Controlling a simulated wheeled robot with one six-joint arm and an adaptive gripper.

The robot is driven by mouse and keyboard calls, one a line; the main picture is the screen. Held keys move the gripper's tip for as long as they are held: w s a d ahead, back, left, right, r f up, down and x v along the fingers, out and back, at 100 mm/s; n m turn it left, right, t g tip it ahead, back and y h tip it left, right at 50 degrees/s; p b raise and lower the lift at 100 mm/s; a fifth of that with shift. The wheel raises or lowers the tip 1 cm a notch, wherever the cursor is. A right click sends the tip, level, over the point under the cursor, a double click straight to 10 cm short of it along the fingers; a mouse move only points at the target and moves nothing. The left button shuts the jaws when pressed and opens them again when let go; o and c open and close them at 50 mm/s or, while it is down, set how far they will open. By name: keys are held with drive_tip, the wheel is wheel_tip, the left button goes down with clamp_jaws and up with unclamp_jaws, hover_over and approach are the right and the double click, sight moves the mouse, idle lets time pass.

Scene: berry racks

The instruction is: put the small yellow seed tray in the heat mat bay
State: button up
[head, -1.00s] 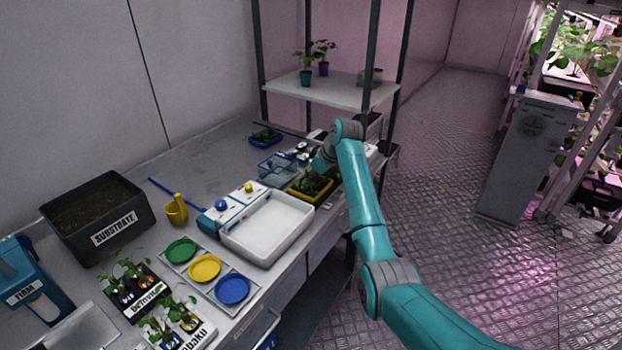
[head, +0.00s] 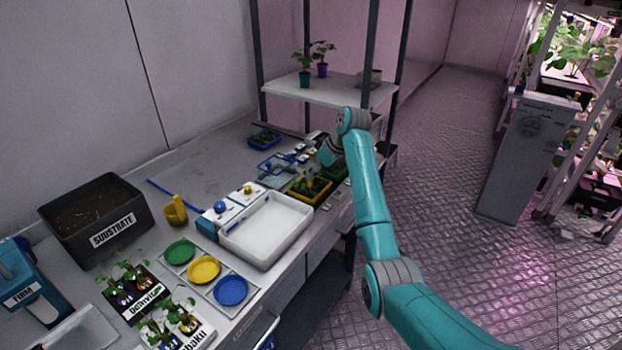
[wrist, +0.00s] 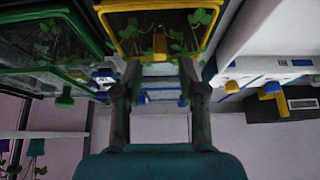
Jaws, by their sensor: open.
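The small yellow seed tray (head: 319,204) stands on the bench beyond the white basin, with green seedlings in dark soil. In the wrist view the yellow tray (wrist: 109,34) is at the top middle, just past my fingertips. My gripper (wrist: 159,72) is open, with nothing held between its fingers. In the head view it is partly hidden by my wrist and hangs close over the yellow tray's far side. I cannot tell whether a finger touches the rim. I cannot make out the heat mat bay for certain.
A green-rimmed tray (wrist: 92,34) stands close beside the yellow one in the wrist view. A white basin (head: 262,262) is on its near side in the head view. A blue tray (head: 264,147) lies farther back. A shelf (head: 335,92) with potted plants rises behind.

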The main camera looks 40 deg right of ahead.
drive_tip(key=v, duration=0.7)
drive_tip(key=shift+r, duration=0.25)
drive_tip(key=shift+s, duration=0.1)
